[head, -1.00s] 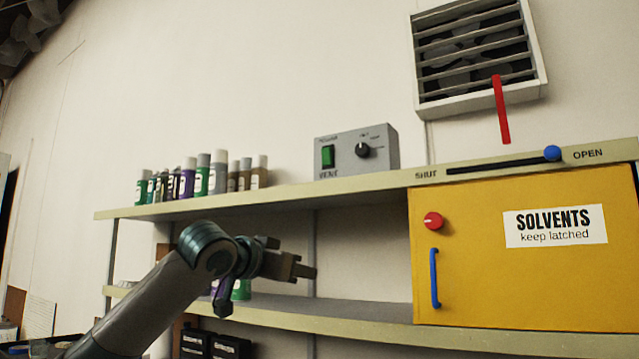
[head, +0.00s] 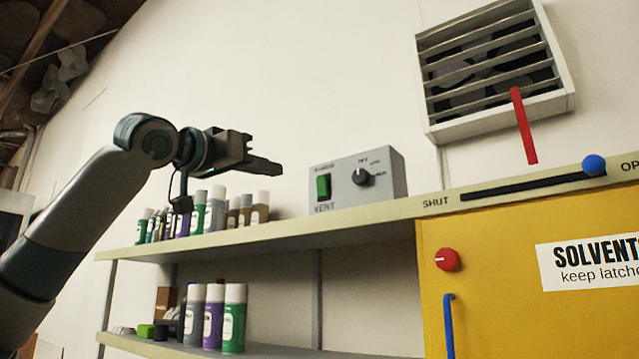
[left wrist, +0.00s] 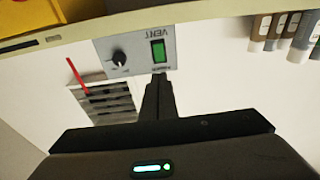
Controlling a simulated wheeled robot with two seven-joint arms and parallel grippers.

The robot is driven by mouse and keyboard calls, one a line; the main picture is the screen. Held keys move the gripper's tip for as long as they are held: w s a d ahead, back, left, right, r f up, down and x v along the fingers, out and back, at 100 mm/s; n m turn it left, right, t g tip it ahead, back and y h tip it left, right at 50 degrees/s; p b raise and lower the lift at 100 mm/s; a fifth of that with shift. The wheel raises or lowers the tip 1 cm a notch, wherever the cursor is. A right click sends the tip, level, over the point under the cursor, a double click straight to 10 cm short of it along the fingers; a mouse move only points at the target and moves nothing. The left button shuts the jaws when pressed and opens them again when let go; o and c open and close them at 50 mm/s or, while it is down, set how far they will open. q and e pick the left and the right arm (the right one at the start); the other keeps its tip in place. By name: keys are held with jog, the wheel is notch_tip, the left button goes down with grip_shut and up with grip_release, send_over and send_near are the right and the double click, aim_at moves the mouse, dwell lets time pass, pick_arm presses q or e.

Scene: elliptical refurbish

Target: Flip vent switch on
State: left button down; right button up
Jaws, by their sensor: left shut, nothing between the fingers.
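A grey control box (head: 385,190) marked VENT stands on the upper shelf, with a green rocker switch (head: 323,186) on the left of its face and a black knob (head: 361,177) to the right. In the left wrist view the green switch (left wrist: 158,51) shows upside down, just beyond my fingertips. My left gripper (head: 279,167) is shut and empty, pointing right, left of the box and a little above the switch's height. It looks apart from the switch. Which way the switch is tipped is too small to tell. My right gripper is out of view.
Several spray cans and bottles (head: 216,208) stand on the upper shelf (head: 270,232), below my left gripper. A louvred wall vent (head: 490,70) with a red lever (head: 524,126) is at the upper right. A yellow solvents cabinet (head: 490,310) and a blue slider knob (head: 594,165) are on the right.

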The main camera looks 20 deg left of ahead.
pick_arm(q)
jog(key=p, duration=0.7)
send_near(321, 180)
jog(key=x, duration=0.5)
jog(key=shift+a+r, duration=0.1)
jog(key=shift+r, duration=0.1)
jog(key=shift+p+x, duration=0.55)
jog(key=shift+x, duration=0.2)
jog(key=shift+s+f, duration=0.15)
jog(key=shift+f, duration=0.05)
